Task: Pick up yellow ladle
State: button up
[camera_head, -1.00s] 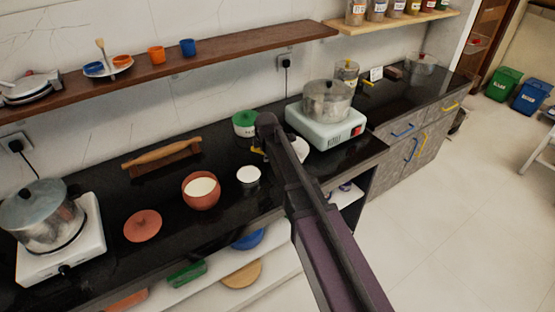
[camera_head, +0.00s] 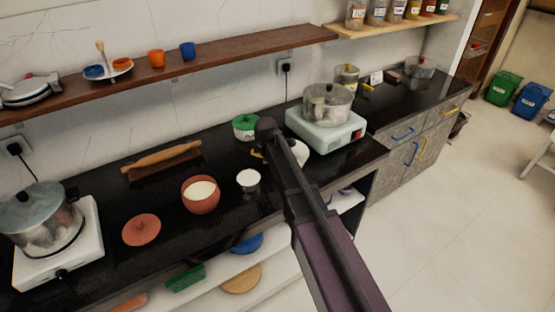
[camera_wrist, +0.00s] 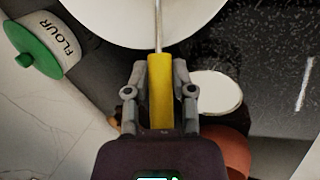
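The yellow ladle (camera_wrist: 160,88) shows in the wrist view as a yellow handle with a thin metal shaft running up over a white round bowl (camera_wrist: 125,18). My gripper (camera_wrist: 160,80) has one grey finger on each side of the handle, close against it, and looks shut on it. In the head view my gripper (camera_head: 262,150) is over the counter at the white bowl (camera_head: 300,152), and only a small yellow bit of the ladle (camera_head: 257,154) shows. The ladle's scoop end is hidden.
A flour jar with green lid (camera_head: 245,127) stands behind my gripper. A white cup (camera_head: 248,180) and a clay pot (camera_head: 201,194) stand to its left. A stove with a steel pot (camera_head: 327,103) is behind right. A wooden shelf (camera_head: 210,52) hangs above.

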grip_shut()
jog(key=shift+r, duration=0.15)
notch_tip(320, 180, up, 10)
jog(key=p, duration=1)
jog(key=shift+f, duration=0.2)
jog(key=shift+s, duration=0.1)
dwell(0.6)
